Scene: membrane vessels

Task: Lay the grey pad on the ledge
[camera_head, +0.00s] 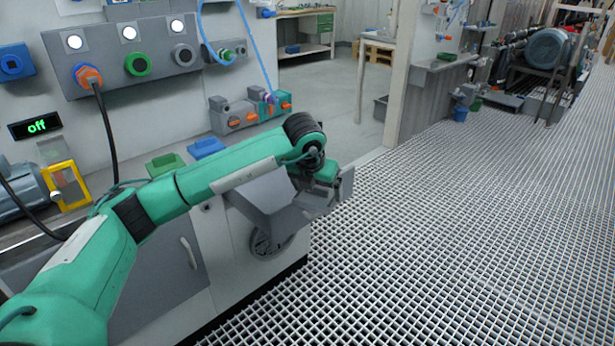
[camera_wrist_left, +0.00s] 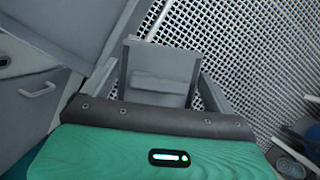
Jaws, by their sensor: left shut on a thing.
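My left gripper (camera_head: 328,192) is at the outer end of the grey ledge (camera_head: 262,190), which sticks out from the cabinet's end. In the left wrist view its fingers close on the grey pad (camera_wrist_left: 160,62), a flat grey block with a raised bar. The open floor grating shows beyond the pad. In the head view the pad is mostly hidden by my wrist and hard to tell from the grey fingers. The ledge also shows at the upper left of the left wrist view (camera_wrist_left: 70,25). I cannot tell whether pad and ledge touch. My right gripper is not in view.
A green pad (camera_head: 165,163) and a blue pad (camera_head: 206,147) lie on the bench top behind my arm. A panel with round connectors (camera_head: 130,50) and a black cable is above. A round fitting (camera_head: 270,245) is under the ledge. The grating (camera_head: 450,240) on the right is clear.

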